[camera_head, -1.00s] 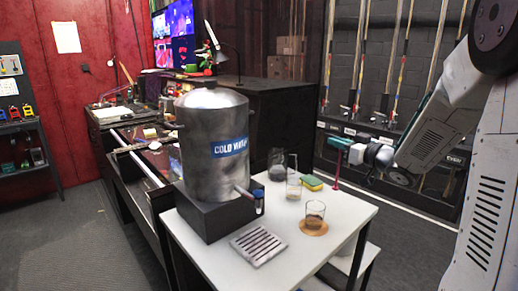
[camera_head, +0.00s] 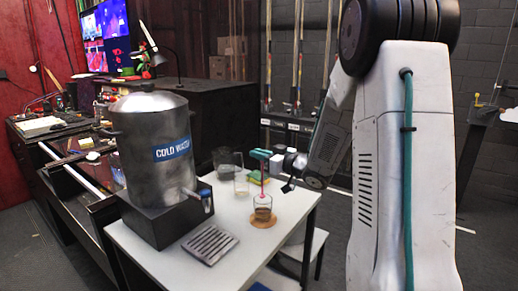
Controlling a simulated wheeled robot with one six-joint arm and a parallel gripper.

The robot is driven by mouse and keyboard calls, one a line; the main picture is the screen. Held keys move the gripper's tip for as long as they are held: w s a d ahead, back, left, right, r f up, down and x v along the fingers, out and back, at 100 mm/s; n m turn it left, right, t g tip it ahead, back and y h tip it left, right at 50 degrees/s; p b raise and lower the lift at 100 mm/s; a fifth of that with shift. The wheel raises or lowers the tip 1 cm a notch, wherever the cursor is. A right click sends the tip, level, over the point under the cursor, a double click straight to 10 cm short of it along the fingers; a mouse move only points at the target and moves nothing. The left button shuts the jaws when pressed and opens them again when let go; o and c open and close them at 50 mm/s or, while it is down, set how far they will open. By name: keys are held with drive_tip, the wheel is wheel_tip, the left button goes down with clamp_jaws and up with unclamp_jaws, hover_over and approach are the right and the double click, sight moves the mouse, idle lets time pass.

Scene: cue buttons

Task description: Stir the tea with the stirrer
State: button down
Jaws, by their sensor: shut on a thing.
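A small glass of brown tea (camera_head: 262,207) stands upright on a round cork coaster (camera_head: 263,221) near the right edge of the white table (camera_head: 238,259). My gripper (camera_head: 263,156), with teal fingers, is above the glass and shut on the top of the red stirrer (camera_head: 262,181). The stirrer hangs about upright, its lower end at the glass's mouth. I cannot tell how far it reaches inside the glass.
A metal cold water urn (camera_head: 153,125) on a black base stands on the left of the table. A drip tray (camera_head: 210,244) lies in front. Behind the glass are a dark pitcher (camera_head: 228,162), an empty-looking glass (camera_head: 241,185) and a yellow-green sponge (camera_head: 254,177).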

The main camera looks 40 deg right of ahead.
wheel_tip(320, 180, down, 8)
drive_tip(key=shift+r, duration=0.15)
idle(0.6)
drive_tip(key=shift+s+d, duration=0.1)
drive_tip(key=shift+s, duration=0.05)
idle(0.4)
